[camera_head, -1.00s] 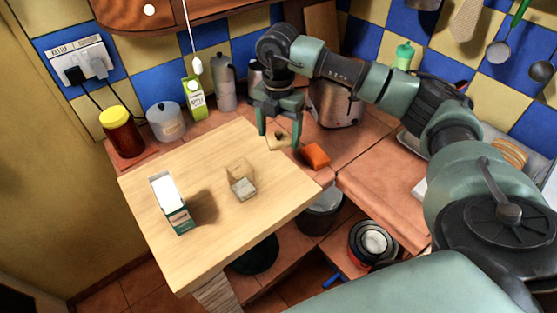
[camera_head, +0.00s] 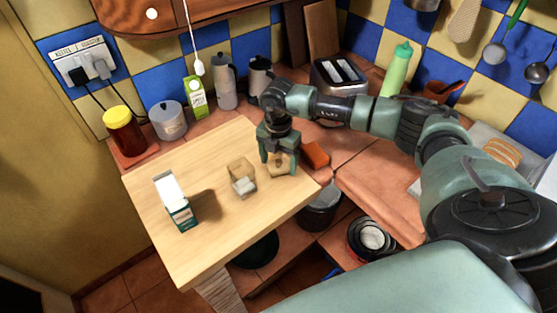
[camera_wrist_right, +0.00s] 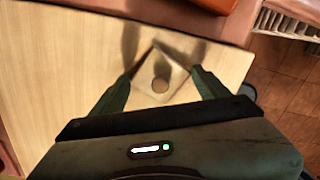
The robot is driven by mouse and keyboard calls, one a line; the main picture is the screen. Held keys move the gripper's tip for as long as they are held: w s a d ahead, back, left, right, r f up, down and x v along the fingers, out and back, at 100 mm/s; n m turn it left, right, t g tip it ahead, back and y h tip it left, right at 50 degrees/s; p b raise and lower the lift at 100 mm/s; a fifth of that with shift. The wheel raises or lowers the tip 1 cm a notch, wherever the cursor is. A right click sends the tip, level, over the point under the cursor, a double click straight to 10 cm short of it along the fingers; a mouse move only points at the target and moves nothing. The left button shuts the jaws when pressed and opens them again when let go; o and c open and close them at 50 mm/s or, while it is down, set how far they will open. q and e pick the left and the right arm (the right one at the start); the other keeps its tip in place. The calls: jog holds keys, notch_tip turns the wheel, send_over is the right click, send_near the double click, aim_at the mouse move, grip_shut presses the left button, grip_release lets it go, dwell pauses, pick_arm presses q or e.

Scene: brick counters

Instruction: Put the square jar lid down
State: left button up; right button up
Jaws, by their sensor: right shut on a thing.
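The square jar lid (camera_head: 280,170) is pale wood with a round knob on top. My right gripper (camera_head: 279,158) is shut on it, at the right part of the wooden board (camera_head: 185,255). The right wrist view shows the lid (camera_wrist_right: 165,73) between the two fingers, over the board. I cannot tell whether the lid touches the board. The square glass jar (camera_head: 242,184) stands on the board to the left of the lid, apart from it. My left gripper is not in view.
A green and white carton (camera_head: 178,210) stands at the board's left. An orange block (camera_head: 315,155) lies just right of the gripper. A yellow-capped jar (camera_head: 125,132), a canister (camera_head: 168,120) and a toaster (camera_head: 340,80) stand behind. The board's front is clear.

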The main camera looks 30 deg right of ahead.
aim_at(278, 161)
jog(key=shift+f, duration=0.1)
jog(key=o, duration=1.3)
jog(key=shift+r, duration=0.4)
notch_tip(278, 161, up, 12)
jog(key=b, duration=0.3)
jog(key=shift+f, duration=0.2)
